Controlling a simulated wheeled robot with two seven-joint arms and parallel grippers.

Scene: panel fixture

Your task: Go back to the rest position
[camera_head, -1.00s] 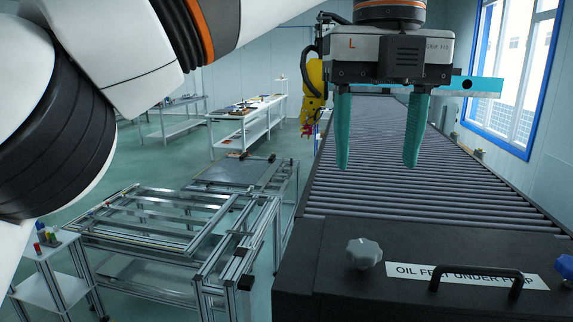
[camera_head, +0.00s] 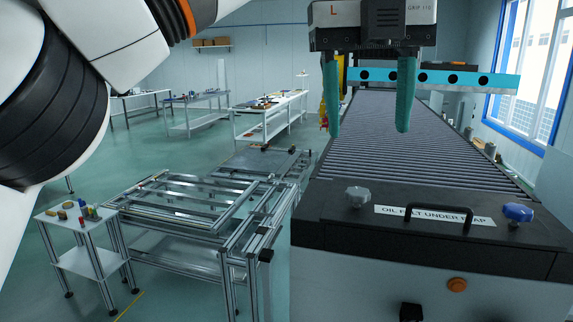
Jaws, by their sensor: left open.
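My left gripper (camera_head: 368,95) hangs at the top right of the head view, with its two teal fingers apart and nothing between them. It is in front of and above the roller conveyor (camera_head: 415,145). My white arm comes in from the left edge and top left. My right gripper is not in the picture. A black panel (camera_head: 330,205) with a label reading partly "OIL FELT UNDER", a black handle (camera_head: 455,221), a grey knob (camera_head: 357,196) and a blue knob (camera_head: 518,212) is at the conveyor's near end.
An aluminium frame table (camera_head: 190,212) stands left of the conveyor. A small white side table (camera_head: 85,258) with small coloured items is at the lower left. A teal beam with holes (camera_head: 435,78) spans behind the gripper. Open floor (camera_head: 130,165) lies at the left.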

